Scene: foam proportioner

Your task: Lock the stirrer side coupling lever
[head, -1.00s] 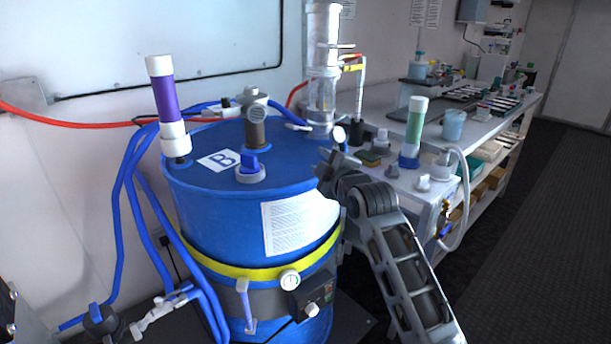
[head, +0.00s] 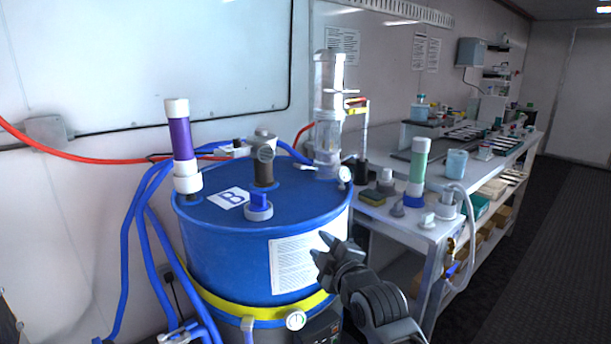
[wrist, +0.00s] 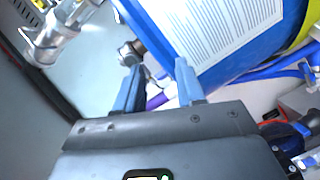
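The blue drum (head: 225,250) carries a grey upright stirrer fitting (head: 264,168) on its lid, with a grey side coupling (head: 236,150) at its upper left where a hose joins. The coupling's lever is too small to tell apart. My gripper (head: 322,247) is in front of the drum's white label, below the lid and right of the stirrer. In the wrist view my gripper (wrist: 157,72) has its two blue-grey fingers apart with nothing held between them. The drum (wrist: 245,62) and its label fill the upper right there.
Blue hoses (head: 128,240) run down the drum's left side. The bench (head: 400,228) is to the right, with dark floor beyond.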

